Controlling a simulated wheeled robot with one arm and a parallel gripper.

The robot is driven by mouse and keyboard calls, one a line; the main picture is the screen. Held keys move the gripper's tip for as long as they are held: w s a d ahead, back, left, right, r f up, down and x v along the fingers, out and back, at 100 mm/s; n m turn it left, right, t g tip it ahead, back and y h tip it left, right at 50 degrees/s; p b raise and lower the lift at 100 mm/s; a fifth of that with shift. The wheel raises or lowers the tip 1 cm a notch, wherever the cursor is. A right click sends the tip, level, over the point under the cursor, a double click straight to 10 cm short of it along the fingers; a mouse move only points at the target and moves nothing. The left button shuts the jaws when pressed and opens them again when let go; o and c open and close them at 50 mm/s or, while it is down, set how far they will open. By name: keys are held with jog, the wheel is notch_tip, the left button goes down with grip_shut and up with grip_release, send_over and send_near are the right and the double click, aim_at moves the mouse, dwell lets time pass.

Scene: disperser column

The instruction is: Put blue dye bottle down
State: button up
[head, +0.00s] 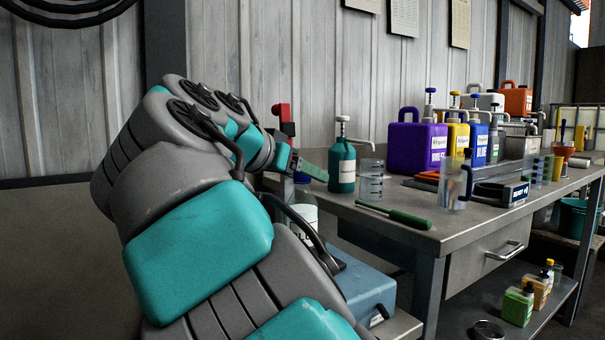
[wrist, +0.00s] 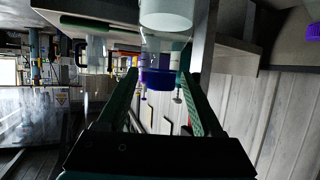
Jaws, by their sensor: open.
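The blue dye bottle (head: 304,213), with a white label and a dark blue cap, shows upright just beyond my arm, which hides part of it. It appears to stand by the blue-grey box beside the bench; its base is hidden. My gripper (head: 306,172) is at the height of the bottle's cap. In the wrist view, which is turned about upside down, my gripper (wrist: 155,82) has its two green fingers apart. A pale round body (wrist: 166,14) and a blue part between the fingers look like this bottle. I cannot tell whether either finger touches it.
The blue-grey box (head: 365,285) is left of the workbench (head: 440,235). On the bench are a teal pump bottle (head: 342,165), a glass beaker (head: 370,182), a green-handled tool (head: 395,214), a purple canister (head: 415,145) and other canisters. Small bottles (head: 517,305) stand on the lower shelf.

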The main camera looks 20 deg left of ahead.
jog(key=v, duration=0.7)
jog(key=shift+s+r+p, duration=0.15)
jog(key=shift+s+p, duration=0.15)
jog(key=shift+s, duration=0.05)
jog(key=shift+a, duration=0.1)
dwell(0.5)
